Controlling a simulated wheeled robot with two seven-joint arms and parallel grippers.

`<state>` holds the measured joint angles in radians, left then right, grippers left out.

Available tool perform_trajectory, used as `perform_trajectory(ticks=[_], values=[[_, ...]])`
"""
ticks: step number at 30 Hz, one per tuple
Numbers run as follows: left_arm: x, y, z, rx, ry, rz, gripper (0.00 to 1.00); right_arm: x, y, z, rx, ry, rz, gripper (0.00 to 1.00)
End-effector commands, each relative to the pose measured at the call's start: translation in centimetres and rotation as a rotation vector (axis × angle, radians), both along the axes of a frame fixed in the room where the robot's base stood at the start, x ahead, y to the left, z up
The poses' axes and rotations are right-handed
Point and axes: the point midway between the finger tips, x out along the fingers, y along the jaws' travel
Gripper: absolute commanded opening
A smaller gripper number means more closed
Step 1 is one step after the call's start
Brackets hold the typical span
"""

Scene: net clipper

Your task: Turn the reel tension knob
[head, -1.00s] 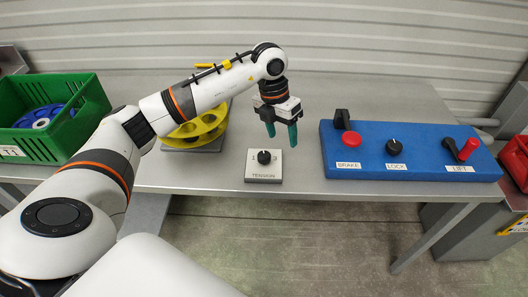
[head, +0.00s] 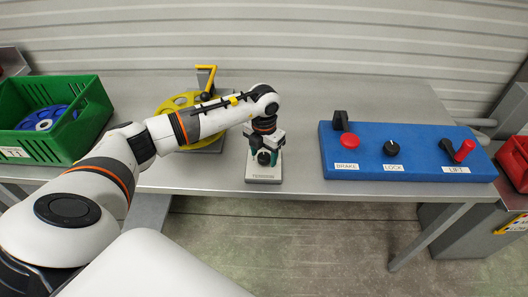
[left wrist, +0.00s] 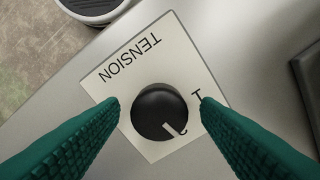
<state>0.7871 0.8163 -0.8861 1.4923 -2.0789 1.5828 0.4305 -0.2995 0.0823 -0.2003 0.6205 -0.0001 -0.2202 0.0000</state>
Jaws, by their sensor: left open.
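The tension knob (left wrist: 160,111) is round and black with a white pointer mark. It sits on a pale plate (left wrist: 135,68) lettered TENSION, fixed on a small block (head: 263,176) near the table's front edge. My left gripper (head: 263,157) points down over the knob. In the left wrist view its green fingers (left wrist: 160,104) are open, one on each side of the knob, with a small gap seen at each side. I cannot tell how far down the fingertips reach along the knob. My right gripper is not in view.
A yellow reel (head: 180,103) with a crank handle (head: 206,78) stands behind my left arm. A blue panel (head: 425,132) with brake, lock and lift controls is at the right. A green crate (head: 85,122) is at the left. The table between block and panel is clear.

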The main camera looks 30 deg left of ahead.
Motion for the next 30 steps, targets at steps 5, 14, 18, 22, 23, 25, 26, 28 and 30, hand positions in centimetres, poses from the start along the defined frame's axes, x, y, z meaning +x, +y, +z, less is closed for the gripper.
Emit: perform_trajectory(ticks=[5,14,18,22,23,25,26,28,30], values=[[-0.01,-0.03,-0.27,-0.001,0.000,0.000,0.57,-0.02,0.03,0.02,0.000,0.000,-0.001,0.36],[0.00,-0.03,-0.22,-0.001,0.000,0.000,0.28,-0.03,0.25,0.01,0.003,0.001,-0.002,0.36],[0.00,-0.03,-0.21,-0.001,0.000,0.000,0.13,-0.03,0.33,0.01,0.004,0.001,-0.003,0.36],[0.01,-0.02,-0.19,-0.001,0.000,0.008,0.13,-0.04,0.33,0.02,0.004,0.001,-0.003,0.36],[0.01,-0.02,-0.19,-0.001,0.000,0.013,0.13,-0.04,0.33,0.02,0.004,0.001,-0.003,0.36],[0.01,-0.02,-0.18,-0.001,-0.001,0.030,0.13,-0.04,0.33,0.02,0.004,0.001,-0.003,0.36],[0.01,-0.02,-0.18,-0.001,-0.001,0.039,0.13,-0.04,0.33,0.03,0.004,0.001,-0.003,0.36],[0.02,-0.02,-0.17,-0.001,-0.001,0.068,0.13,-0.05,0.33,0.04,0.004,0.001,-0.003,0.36],[0.02,-0.02,-0.16,-0.001,-0.001,0.106,0.13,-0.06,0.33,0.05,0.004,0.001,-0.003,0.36]])
